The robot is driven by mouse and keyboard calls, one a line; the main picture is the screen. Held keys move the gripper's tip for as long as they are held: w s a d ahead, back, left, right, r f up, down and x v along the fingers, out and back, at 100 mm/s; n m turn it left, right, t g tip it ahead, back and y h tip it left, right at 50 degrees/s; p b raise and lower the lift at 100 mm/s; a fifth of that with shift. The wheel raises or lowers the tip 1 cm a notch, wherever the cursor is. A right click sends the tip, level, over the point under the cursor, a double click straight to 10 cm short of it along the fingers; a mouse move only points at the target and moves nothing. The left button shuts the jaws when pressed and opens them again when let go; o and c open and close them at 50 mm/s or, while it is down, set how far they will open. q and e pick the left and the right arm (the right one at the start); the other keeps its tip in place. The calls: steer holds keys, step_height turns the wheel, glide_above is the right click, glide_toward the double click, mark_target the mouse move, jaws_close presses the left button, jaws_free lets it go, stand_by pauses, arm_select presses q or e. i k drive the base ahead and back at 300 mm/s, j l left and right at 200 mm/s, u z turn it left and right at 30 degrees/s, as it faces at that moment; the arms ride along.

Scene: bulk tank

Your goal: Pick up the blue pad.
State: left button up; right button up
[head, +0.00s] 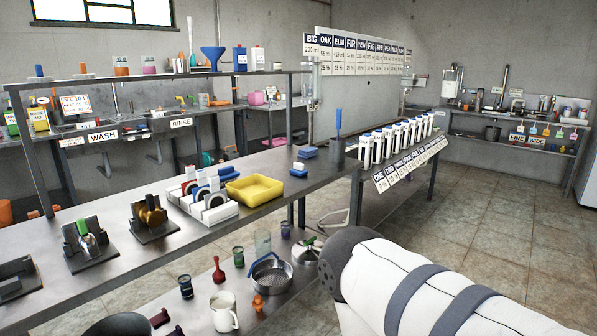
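Two small blue items lie at the far right end of the steel bench (262,215). One blue pad (299,171) with a pale layer lies flat near the bench's front edge, right of the yellow tray. Another blue piece (308,153) lies just behind it, left of a dark cup. I cannot tell from this view which of the two is the pad of the task. My white arm with grey bands reaches in from the lower right, well short of both. Neither of my grippers shows.
A yellow tray (254,190) and a white rack (208,206) stand left of the pads. A dark cup (344,160) holding a blue-handled tool stands to their right. A lower shelf holds a strainer (270,272) and a white mug (223,311). Floor is clear at right.

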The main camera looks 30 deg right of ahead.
mark_target(298, 170)
steer(key=z, duration=5.1)
steer(key=u, duration=4.15)
steer(key=i+l+u, duration=0.1)
steer(key=i+l, duration=0.4)
steer(key=i+l+u, duration=0.15)
steer(key=i+l, duration=0.35)
steer(key=i+l+u, duration=0.1)
steer(key=i+l, duration=0.45)
steer(key=i+l+u, duration=0.15)
steer(key=i+l, duration=0.35)
steer(key=l, duration=0.2)
